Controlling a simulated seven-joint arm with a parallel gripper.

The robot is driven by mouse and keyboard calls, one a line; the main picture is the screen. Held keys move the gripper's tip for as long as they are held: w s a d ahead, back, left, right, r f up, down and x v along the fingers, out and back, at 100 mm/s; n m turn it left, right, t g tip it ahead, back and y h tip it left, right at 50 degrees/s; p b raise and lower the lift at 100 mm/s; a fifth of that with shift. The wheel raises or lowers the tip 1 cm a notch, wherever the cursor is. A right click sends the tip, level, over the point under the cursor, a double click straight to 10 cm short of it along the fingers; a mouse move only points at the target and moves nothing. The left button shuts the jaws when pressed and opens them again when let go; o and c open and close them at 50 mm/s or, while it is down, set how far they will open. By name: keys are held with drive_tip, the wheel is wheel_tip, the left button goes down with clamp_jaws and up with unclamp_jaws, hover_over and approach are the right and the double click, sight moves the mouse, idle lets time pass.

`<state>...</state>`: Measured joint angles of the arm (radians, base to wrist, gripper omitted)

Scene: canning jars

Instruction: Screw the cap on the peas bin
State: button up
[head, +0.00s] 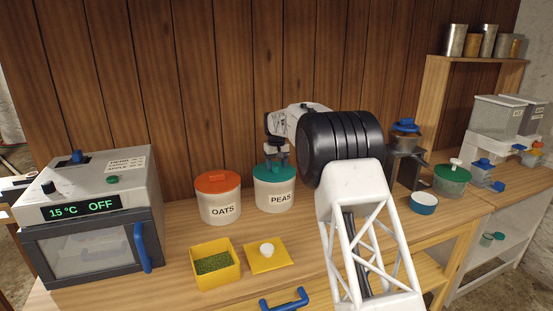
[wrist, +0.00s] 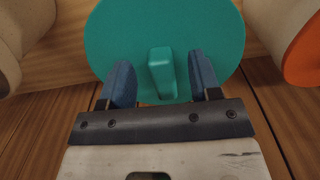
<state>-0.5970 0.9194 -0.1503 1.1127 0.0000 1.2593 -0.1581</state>
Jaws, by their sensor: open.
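The peas bin (head: 275,195) is a white jar labelled PEAS on the wooden counter, at the middle of the head view. Its teal cap (head: 262,174) sits on top of it. In the wrist view the teal cap (wrist: 205,35) shows from above with a raised grip bar (wrist: 161,72) at its middle. My gripper (wrist: 161,85) is open, with one blue finger on each side of the grip bar and a gap at both sides. In the head view my gripper (head: 277,157) is just above the cap. The cap's seating on the rim is hard to tell.
The oats bin (head: 220,207) with an orange lid stands close on the left. A yellow box of green contents (head: 215,283) and its yellow lid (head: 267,257) lie in front. An oven (head: 95,225) is at far left, and a blue-rimmed bowl (head: 423,205) at right.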

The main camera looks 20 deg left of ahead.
drive_tip(key=shift+f, duration=0.95)
clamp_jaws()
drive_tip(key=shift+s+a+m, duration=0.15)
drive_tip(key=shift+a+m, duration=0.1)
drive_tip(key=shift+m, duration=0.9)
drive_tip(key=shift+s+a+m, duration=0.15)
drive_tip(key=shift+a+m, duration=0.1)
drive_tip(key=shift+m, duration=0.9)
drive_tip(key=m, duration=0.2)
drive_tip(key=a+m, duration=0.1)
drive_tip(key=m, duration=0.1)
drive_tip(key=shift+r, duration=0.1)
drive_tip(key=shift+s+m, duration=0.1)
drive_tip(key=shift+m, duration=0.2)
drive_tip(key=shift+a, duration=0.1)
